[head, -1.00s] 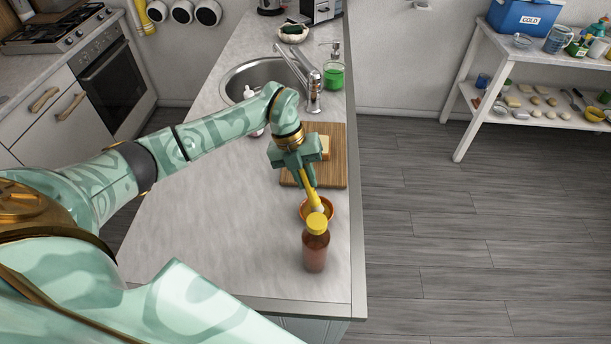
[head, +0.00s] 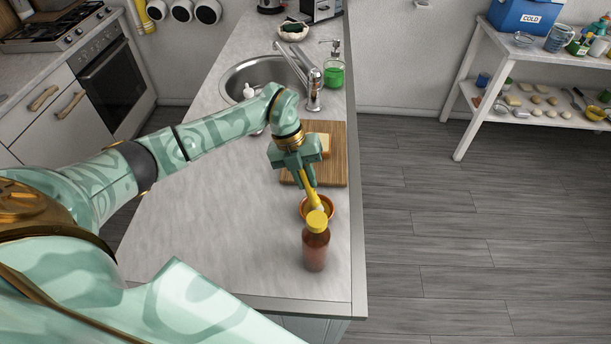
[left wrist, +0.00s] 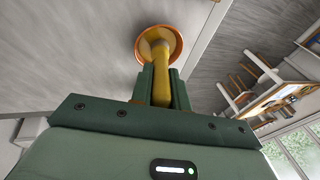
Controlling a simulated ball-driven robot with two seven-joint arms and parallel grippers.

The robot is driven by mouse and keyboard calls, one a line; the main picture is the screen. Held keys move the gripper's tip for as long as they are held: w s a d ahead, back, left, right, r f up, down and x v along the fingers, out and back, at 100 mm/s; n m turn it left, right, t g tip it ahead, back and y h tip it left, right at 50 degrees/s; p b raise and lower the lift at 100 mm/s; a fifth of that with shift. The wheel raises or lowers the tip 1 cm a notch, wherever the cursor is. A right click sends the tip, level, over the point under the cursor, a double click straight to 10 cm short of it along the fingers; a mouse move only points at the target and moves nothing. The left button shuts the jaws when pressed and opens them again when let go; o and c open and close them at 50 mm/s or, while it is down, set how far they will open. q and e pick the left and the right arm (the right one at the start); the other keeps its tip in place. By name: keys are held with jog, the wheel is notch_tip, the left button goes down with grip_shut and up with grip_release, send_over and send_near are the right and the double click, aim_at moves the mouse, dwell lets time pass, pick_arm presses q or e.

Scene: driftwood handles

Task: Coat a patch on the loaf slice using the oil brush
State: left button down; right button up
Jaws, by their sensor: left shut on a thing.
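My left gripper (head: 306,183) is shut on the yellow handle of the oil brush (head: 313,198). The brush points down with its pale head in the small orange-brown bowl (head: 332,208); whether it touches the bottom I cannot tell. In the left wrist view the brush (left wrist: 161,85) runs from between my fingers (left wrist: 161,88) into the round bowl (left wrist: 178,47). The loaf slice (head: 325,145) lies on the wooden board (head: 335,172), beyond my gripper and partly hidden by it. My right gripper is not in view.
A brown bottle with a yellow cap (head: 315,248) stands just in front of the bowl. A sink with a tap (head: 313,90) and a green soap bottle (head: 334,73) are farther back. The counter (head: 220,220) is clear left of the bowl; its edge is close on the right.

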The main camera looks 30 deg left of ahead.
pick_arm(q)
jog(key=shift+f, duration=0.35)
dwell(0.3)
jog(key=shift+f, duration=0.1)
dwell(0.9)
notch_tip(320, 180, up, 7)
jog(key=p, duration=0.6)
dwell(0.8)
